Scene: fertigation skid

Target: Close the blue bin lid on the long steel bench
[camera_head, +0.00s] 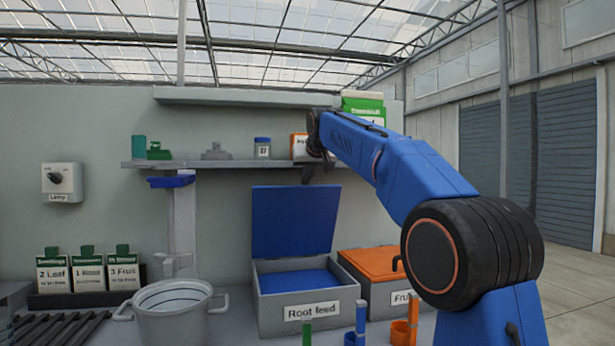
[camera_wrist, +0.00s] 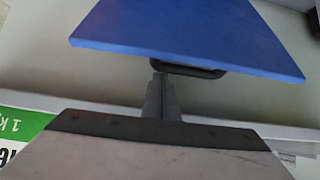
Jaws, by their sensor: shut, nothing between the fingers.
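The blue lid (camera_head: 294,222) stands raised, nearly upright, at the back of the grey bin labelled "Root feed" (camera_head: 307,308). The bin is open, with blue inside. My gripper (camera_head: 307,178) is above the lid's upper edge, just under the wall shelf. In the wrist view the lid (camera_wrist: 190,35) fills the top, with a dark handle (camera_wrist: 190,69) along its near edge. My closed fingertips (camera_wrist: 158,80) appear close to that handle; I cannot tell whether they touch it. My gripper is shut and empty.
A bin with an orange lid (camera_head: 378,264) stands right of the blue one. A white pot (camera_head: 172,318) stands to the left. The wall shelf (camera_head: 225,163) holds jars and boxes close to my wrist. Orange and blue holders (camera_head: 400,332) stand in front.

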